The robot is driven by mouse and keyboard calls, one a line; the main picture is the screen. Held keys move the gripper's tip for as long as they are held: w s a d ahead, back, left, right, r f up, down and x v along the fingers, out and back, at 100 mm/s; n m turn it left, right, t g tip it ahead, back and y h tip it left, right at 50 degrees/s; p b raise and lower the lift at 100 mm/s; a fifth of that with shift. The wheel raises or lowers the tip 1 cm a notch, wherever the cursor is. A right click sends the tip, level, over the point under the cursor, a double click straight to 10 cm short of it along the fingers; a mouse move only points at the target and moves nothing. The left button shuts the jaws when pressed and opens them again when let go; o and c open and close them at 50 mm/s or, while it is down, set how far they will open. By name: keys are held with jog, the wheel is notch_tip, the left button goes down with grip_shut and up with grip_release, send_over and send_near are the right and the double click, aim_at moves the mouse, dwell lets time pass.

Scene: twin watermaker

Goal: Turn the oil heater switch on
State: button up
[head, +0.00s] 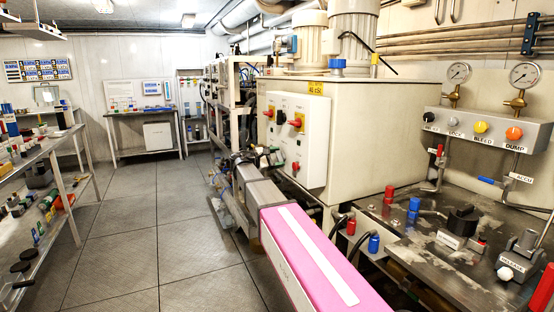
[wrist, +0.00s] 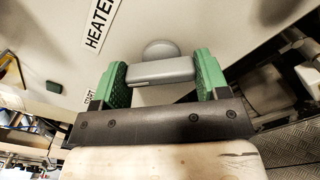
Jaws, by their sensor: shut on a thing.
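In the wrist view, the oil heater switch (wrist: 161,72) is a grey bar-shaped handle with a rounded grey knob behind it, on a pale panel (wrist: 205,22). A "HEATER" label (wrist: 99,25) is beside it at upper left. My gripper (wrist: 160,80) has its green finger pads on both ends of the bar, shut on it. A second, smaller label (wrist: 91,98), partly covered, seems to read "START". In the head view, my arm reaches out to the side of the switch box. The heater switch cannot be made out there.
In the head view, a white switch box (head: 313,140) with red-and-yellow rotary knobs stands close to my arm. A pale tank (head: 360,130) is behind it. A bench with valves (head: 440,235) is at right. Shelves (head: 40,165) line the left, with clear floor (head: 150,240) between.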

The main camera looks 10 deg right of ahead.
jog(key=m, duration=0.4)
jog(key=shift+m, duration=0.3)
jog(key=shift+s+m, duration=0.1)
jog(key=shift+m, duration=2.2)
jog(key=o, duration=0.9)
jog(key=shift+o, duration=0.2)
jog(key=v, duration=1.1)
